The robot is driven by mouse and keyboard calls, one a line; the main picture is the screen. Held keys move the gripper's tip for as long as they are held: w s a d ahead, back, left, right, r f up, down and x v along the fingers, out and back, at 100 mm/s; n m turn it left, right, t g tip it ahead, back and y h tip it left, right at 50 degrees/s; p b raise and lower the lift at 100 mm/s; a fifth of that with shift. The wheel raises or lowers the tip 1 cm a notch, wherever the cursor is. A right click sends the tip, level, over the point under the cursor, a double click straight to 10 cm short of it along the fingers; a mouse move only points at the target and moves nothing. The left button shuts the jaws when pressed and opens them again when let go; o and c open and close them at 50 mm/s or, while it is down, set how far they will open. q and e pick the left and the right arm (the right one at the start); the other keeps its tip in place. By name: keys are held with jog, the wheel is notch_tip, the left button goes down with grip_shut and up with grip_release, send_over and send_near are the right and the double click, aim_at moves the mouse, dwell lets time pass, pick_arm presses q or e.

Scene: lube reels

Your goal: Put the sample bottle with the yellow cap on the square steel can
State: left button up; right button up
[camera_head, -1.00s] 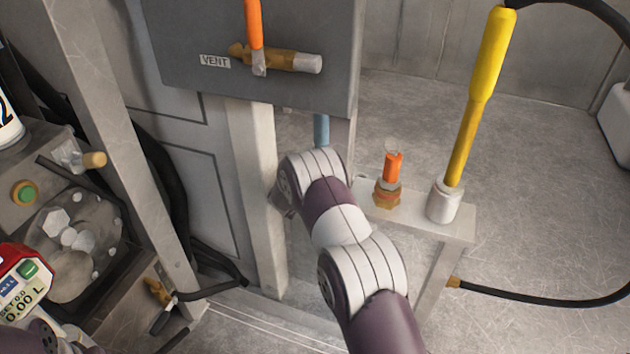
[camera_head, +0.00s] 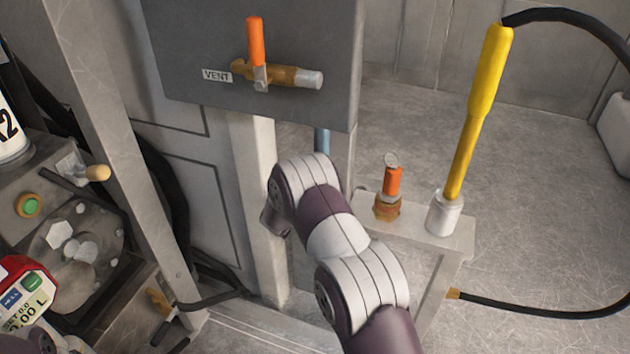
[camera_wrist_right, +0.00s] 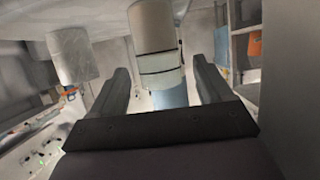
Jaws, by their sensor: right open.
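I cannot make out the yellow-capped sample bottle or the square steel can in either view. My right gripper (camera_wrist_right: 162,74) is open in the right wrist view, its two dark fingers apart. A pale cylinder with dark bands (camera_wrist_right: 155,35) and a light blue lower part (camera_wrist_right: 171,97) shows between and beyond the fingers. I cannot tell what it is, or whether the fingers touch it. In the head view my right arm reaches up from the bottom to the pale post, and its gripper is mostly hidden. My left gripper is not in view.
A grey box with an orange-handled vent valve (camera_head: 257,45) hangs above my right arm. A bench (camera_head: 405,238) holds an orange-topped fitting (camera_head: 390,195) and a yellow-handled nozzle (camera_head: 480,100) in a white cup. Another grey-white cylinder (camera_wrist_right: 75,55) shows in the wrist view. A post (camera_head: 258,200) stands left.

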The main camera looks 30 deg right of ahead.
pick_arm(q)
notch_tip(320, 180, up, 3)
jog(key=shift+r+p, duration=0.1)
jog(key=shift+p, duration=0.95)
pick_arm(e)
jog(key=v, duration=0.7)
jog(key=shift+a, duration=0.1)
